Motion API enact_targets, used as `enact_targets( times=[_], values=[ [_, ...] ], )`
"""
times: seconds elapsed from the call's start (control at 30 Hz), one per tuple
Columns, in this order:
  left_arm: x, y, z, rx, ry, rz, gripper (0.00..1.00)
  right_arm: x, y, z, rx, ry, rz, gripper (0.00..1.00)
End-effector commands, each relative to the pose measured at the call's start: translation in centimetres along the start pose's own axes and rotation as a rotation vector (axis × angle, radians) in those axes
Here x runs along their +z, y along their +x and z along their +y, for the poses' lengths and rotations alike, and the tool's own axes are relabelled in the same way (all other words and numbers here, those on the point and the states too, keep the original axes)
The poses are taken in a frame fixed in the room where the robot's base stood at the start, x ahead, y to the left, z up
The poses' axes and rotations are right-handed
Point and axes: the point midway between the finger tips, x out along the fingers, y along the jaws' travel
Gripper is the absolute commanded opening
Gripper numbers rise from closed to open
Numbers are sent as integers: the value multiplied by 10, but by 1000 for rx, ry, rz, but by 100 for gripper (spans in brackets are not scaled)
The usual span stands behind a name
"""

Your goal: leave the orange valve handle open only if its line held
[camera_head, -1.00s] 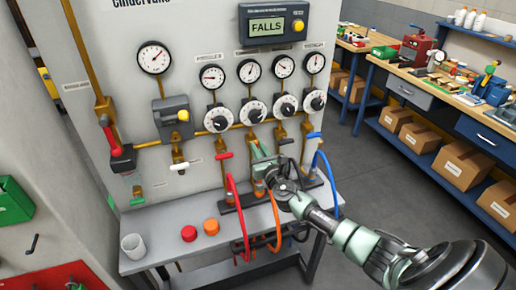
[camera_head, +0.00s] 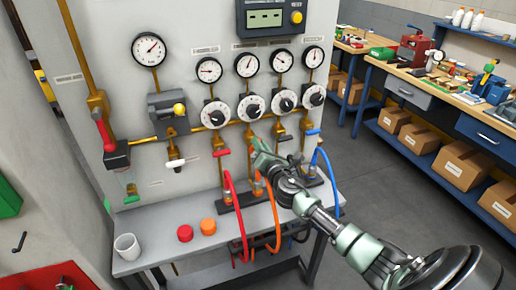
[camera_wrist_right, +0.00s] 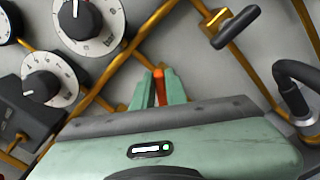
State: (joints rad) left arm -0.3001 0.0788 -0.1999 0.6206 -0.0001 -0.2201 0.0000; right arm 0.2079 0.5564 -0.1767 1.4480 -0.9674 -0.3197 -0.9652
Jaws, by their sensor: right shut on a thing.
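My right gripper (camera_head: 259,152) reaches up to the panel in the head view and covers most of the orange line's valve. In the right wrist view, the two pale green fingers of this gripper (camera_wrist_right: 158,88) are shut on the orange valve handle (camera_wrist_right: 159,78). Only a narrow orange strip of it shows, so I cannot tell its angle. The orange hose (camera_head: 278,225) loops down below the gripper. The display (camera_head: 264,18) at the top shows small dash-like marks and no readable word. My left gripper is not in view.
The red handle (camera_head: 221,153) is just left of my gripper, and the blue handle (camera_head: 313,132) is to its right. Dials and gauges sit above.

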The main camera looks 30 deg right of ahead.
Motion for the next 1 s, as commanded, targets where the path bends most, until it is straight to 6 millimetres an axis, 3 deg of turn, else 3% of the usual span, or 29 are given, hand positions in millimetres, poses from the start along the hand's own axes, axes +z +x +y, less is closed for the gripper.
enact_targets(
  times=[0.6,1.0],
  values=[
    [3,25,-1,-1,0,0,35,-6,0,-12,-2,584,2,0],
    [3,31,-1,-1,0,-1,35,-9,0,-15,-2,859,2,0]
  ],
)
